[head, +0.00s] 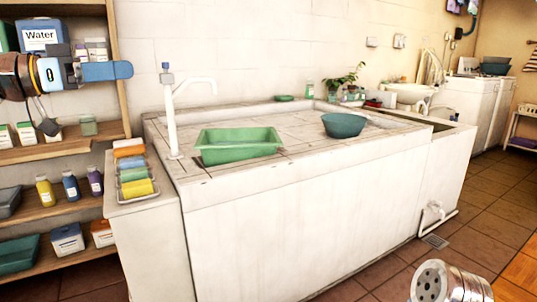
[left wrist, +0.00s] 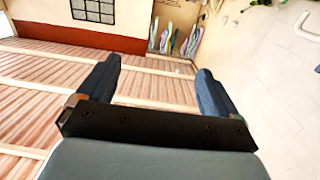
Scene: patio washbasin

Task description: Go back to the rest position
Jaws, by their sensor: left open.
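My left gripper (head: 108,71) is raised at the upper left of the head view, in front of the wooden shelf. It is seen nearly side-on, with a blue finger pointing right. In the left wrist view its two blue fingers (left wrist: 158,78) stand wide apart with nothing between them. My right gripper is not in view; a silver part at the bottom right of the head view looks like a link of my own arm.
A white washbasin counter (head: 300,215) fills the middle, with a tap (head: 172,110), green tub (head: 238,146) and teal bowl (head: 343,125). Rolled cloths (head: 133,170) lie in a tray beside it. The shelf (head: 70,150) holds bottles and boxes. Tiled floor (head: 490,215) is clear at right.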

